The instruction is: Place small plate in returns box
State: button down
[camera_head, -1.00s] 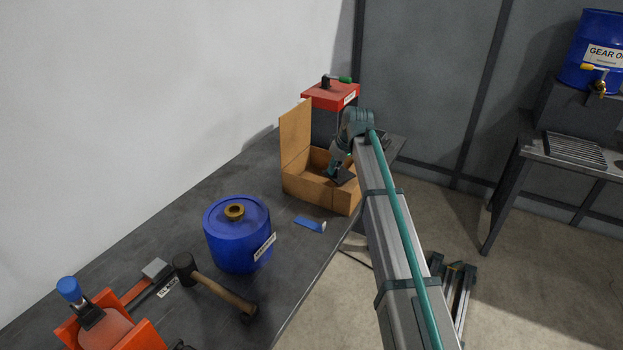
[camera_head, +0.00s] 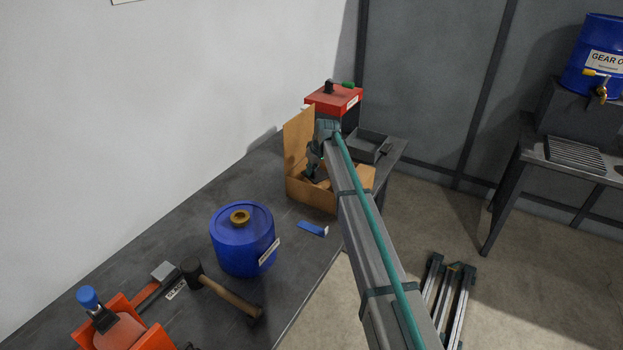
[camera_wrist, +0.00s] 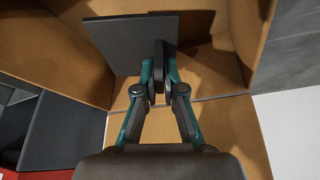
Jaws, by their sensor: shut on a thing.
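The small plate (camera_wrist: 124,38) is a flat dark grey square, seen in the wrist view between and beyond my fingertips. My gripper (camera_wrist: 160,70) is shut on its edge. The returns box (camera_head: 312,196) is an open brown cardboard box on the bench, with one tall flap raised on its left. In the head view my gripper (camera_head: 314,176) is down at the box opening. In the wrist view the box's brown walls (camera_wrist: 255,25) surround the plate. Whether the plate touches the box floor I cannot tell.
A red-topped box (camera_head: 335,98) and a grey tray (camera_head: 368,146) stand behind the returns box. A blue drum (camera_head: 243,245), a blue-handled item (camera_head: 313,228) and a mallet (camera_head: 225,292) lie nearer on the bench. The bench's right edge is close to the box.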

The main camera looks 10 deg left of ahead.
aim_at(313, 178)
jog(key=shift+f+p, duration=0.7)
jog(key=shift+f, duration=2)
jog(key=shift+f, duration=0.1)
jog(key=c, duration=1.3)
grip_release()
jog(key=b+v, duration=0.2)
jog(key=v, duration=1)
jog(key=shift+b, duration=0.4)
